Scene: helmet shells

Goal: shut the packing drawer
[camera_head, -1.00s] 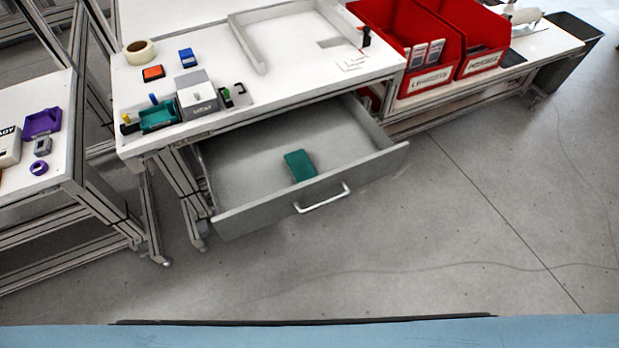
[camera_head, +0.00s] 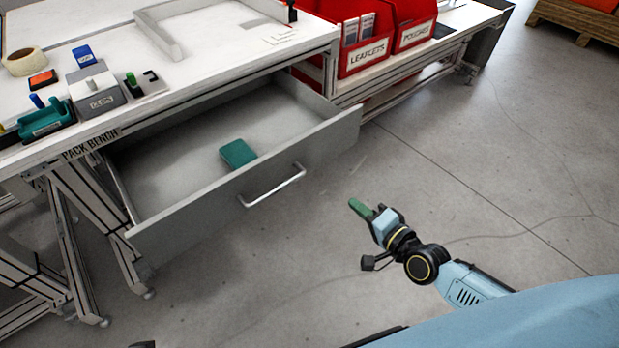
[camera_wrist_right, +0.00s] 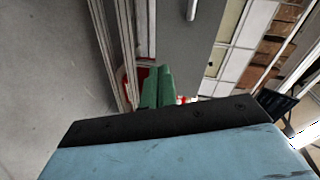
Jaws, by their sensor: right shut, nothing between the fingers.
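The packing drawer (camera_head: 250,190) of the pack bench stands pulled out, its grey front panel facing me with a silver bar handle (camera_head: 272,186). A green box-like item (camera_head: 238,153) lies inside it. My right gripper (camera_head: 360,207) has green fingers, shut and empty, and is to the right of the handle, apart from it, over open floor. In the right wrist view the green fingers (camera_wrist_right: 157,88) point ahead, and part of a light bar, likely the handle (camera_wrist_right: 191,10), shows at the top. My left gripper is not in view.
The bench top (camera_head: 190,62) holds a tape roll (camera_head: 27,60), a grey box (camera_head: 95,90), a teal holder (camera_head: 46,119) and a shallow grey tray (camera_head: 155,35). Red bins (camera_head: 385,50) stand at right. A pallet (camera_head: 575,20) is far right. The floor before the drawer is clear.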

